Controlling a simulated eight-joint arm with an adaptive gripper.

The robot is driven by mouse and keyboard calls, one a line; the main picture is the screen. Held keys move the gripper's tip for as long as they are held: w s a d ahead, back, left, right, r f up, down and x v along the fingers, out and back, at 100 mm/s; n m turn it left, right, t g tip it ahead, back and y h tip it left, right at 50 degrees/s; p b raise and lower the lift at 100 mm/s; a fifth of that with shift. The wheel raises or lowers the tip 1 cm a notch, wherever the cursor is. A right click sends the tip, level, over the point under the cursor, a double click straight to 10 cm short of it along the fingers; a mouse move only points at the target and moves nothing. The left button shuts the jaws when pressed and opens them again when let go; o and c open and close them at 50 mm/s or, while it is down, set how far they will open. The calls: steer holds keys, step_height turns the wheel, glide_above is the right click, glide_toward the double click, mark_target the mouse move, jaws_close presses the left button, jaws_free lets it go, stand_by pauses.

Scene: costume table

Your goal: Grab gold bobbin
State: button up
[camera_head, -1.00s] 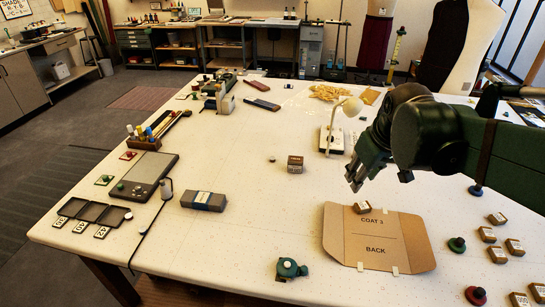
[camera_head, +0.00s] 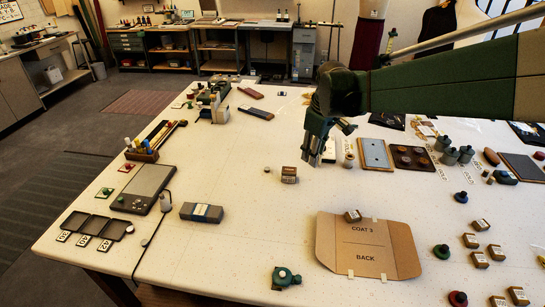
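My gripper (camera_head: 314,156) hangs over the middle of the table, fingers pointing down, beside and partly in front of a pale block. The fingers overlap in this view, so I cannot tell how far apart they are. I see nothing clearly held between them. A small tan spool-like piece (camera_head: 349,160) stands just right of the gripper, apart from it, with a small label by it. It may be the gold bobbin, but it is too small to be sure. Grey cylindrical pieces (camera_head: 448,156) stand further right beside pale labels with lettering I cannot read surely.
A small brown box (camera_head: 289,174) stands just left of and nearer than the gripper. A blue-grey panel (camera_head: 374,153) and a dark tray with round brown pieces (camera_head: 412,158) lie to the right. The cardboard pattern (camera_head: 370,262) lies in front. The left-centre table is mostly clear.

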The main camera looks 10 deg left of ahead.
steer(key=w+a+f+n+g+p, duration=0.1)
steer(key=w+a+f+n+p, duration=0.35)
steer(key=w+a, duration=0.45)
steer(key=n+g+p, duration=0.2)
steer(key=n+p, duration=0.1)
steer(key=p, duration=0.1)
glide_toward(267, 171)
steer(key=shift+w+a+r+m+h, duration=0.15)
steer(key=shift+w+a+m+h, duration=0.15)
steer(key=shift+a, duration=0.1)
steer(key=shift+f, duration=1.3)
steer(key=shift+f, duration=0.1)
steer(key=shift+w+d+f+p, duration=0.1)
steer(key=shift+f+p, duration=0.3)
steer(key=shift+f, duration=2.1)
